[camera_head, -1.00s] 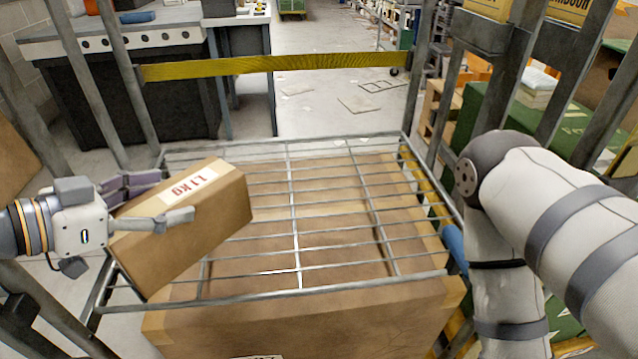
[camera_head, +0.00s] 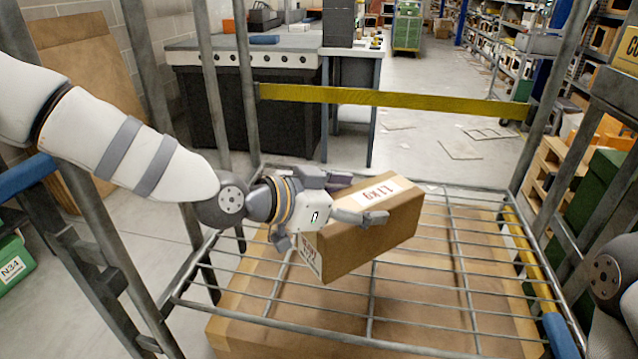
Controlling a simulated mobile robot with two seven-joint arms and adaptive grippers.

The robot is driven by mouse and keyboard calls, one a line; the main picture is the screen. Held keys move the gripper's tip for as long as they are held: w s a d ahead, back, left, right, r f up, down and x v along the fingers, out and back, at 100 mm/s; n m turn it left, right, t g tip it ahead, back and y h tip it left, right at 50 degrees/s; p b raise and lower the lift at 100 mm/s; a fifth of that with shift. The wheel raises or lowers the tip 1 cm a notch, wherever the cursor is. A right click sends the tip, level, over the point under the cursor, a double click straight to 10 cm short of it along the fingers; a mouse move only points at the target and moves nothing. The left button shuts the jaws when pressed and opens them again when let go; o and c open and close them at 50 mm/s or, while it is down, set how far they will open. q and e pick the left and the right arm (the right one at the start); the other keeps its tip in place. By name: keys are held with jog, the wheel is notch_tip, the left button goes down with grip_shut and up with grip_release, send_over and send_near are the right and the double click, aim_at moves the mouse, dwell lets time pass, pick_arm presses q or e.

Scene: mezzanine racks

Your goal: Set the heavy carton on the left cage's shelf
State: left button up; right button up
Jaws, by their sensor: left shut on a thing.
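The brown carton (camera_head: 362,238) has a white weight label on top and another label on its left end. My left gripper (camera_head: 358,198) is shut on it from the left, with one finger along its near side and one at the far side. My right gripper is out of view; only part of my right arm shows at the right edge.
A large brown box (camera_head: 270,345) lies under the shelf. A yellow strap (camera_head: 390,97) crosses the cage's back, with grey posts at the sides. The shelf's right part is clear. A green bin (camera_head: 12,262) stands outside at left.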

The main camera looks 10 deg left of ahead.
aim_at(316, 244)
pick_arm(q)
jog(key=d+f, duration=0.3)
jog(key=f, duration=0.1)
jog(key=shift+w+d+f, duration=0.1)
jog(key=shift+w, duration=0.25)
jog(key=shift+d+f+b, duration=0.15)
jog(key=shift+f+b, duration=0.1)
jog(key=shift+f, duration=0.7)
jog(key=shift+d+f+b, duration=0.15)
jog(key=shift+f+b, duration=0.05)
jog(key=shift+f, duration=0.7)
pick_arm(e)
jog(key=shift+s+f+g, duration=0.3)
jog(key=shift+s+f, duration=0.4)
pick_arm(q)
jog(key=shift+f, duration=0.1)
jog(key=o, duration=2)
jog(key=shift+f, duration=0.1)
jog(key=shift+c, duration=0.2)
jog(key=shift+s+a+r, duration=0.1)
jog(key=shift+r, duration=0.1)
jog(key=p+v, duration=0.2)
jog(key=v, duration=0.9)
jog(key=shift+s+a+r, duration=0.2)
jog(key=shift+s+a, duration=0.05)
jog(key=shift+f, duration=0.1)
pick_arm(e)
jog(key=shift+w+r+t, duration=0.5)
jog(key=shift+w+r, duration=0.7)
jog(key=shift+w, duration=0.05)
